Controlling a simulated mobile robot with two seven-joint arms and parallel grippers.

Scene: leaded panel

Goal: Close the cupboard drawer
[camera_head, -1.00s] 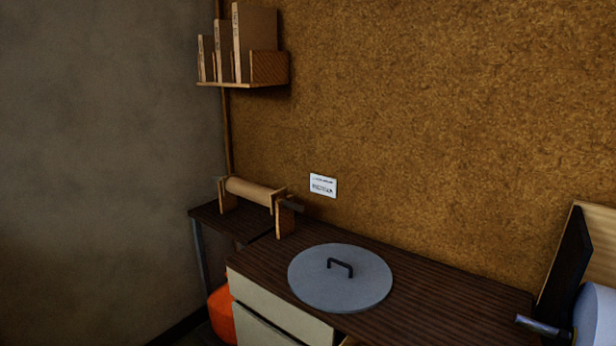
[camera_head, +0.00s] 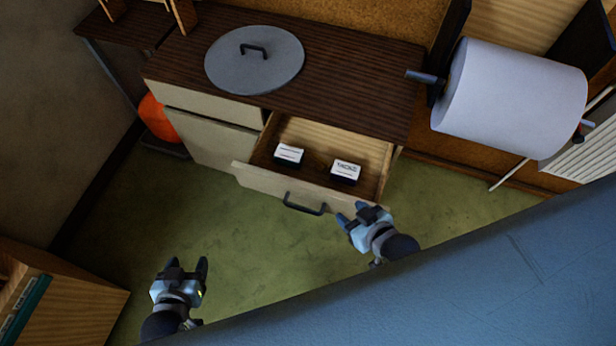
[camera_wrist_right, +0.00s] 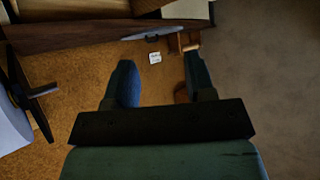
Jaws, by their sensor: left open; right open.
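The cupboard (camera_head: 200,150) has a dark wooden top and cream fronts. Its drawer (camera_head: 310,188) on the right is pulled out, with a dark bar handle (camera_head: 304,205) on its front. Two small labelled boxes, one on the left (camera_head: 289,154) and one on the right (camera_head: 345,171), lie inside. My right gripper (camera_head: 360,212) is open and empty, close to the right end of the drawer front; I cannot tell whether it touches. Its spread fingers (camera_wrist_right: 157,85) also show in the right wrist view. My left gripper (camera_head: 187,265) is open and empty over the floor, left of the drawer.
A round grey lid (camera_head: 254,60) lies on the cupboard top. An orange object (camera_head: 158,118) sits left of the cupboard. A wooden cabinet (camera_head: 70,310) is at lower left. Green floor (camera_head: 240,235) between is clear.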

